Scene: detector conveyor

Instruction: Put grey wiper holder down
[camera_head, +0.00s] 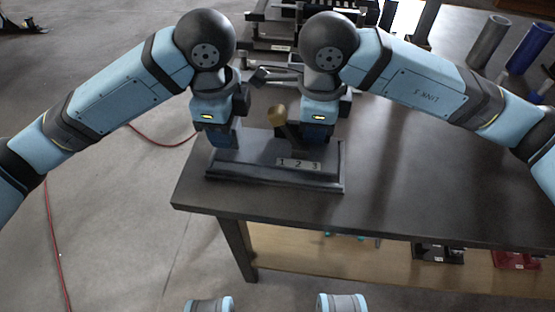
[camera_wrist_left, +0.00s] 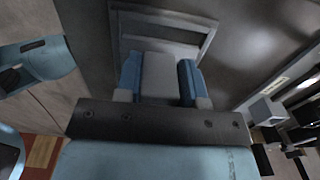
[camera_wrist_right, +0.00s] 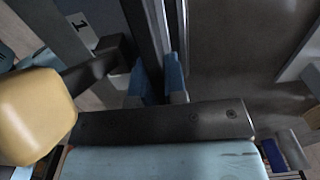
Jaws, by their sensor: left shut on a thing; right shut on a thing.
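The grey wiper holder (camera_head: 270,176), a wide dark grey frame with a label reading 1 2 3 on its front, is level at the left end of the dark table. I cannot tell whether its base touches the tabletop. My left gripper (camera_head: 222,143) is shut on the holder's left end; the left wrist view shows a grey part of the holder (camera_wrist_left: 160,78) between the blue fingers. My right gripper (camera_head: 318,137) is shut on its right end; the right wrist view shows the holder's upright wall (camera_wrist_right: 150,35) between the fingers.
A lever with a yellow-tan knob (camera_head: 277,115) rises from the holder beside my right gripper. The table (camera_head: 420,180) is clear to the right. Dark equipment (camera_head: 275,30) stands behind. Grey (camera_head: 489,42) and blue (camera_head: 530,47) cylinders stand at the back right.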

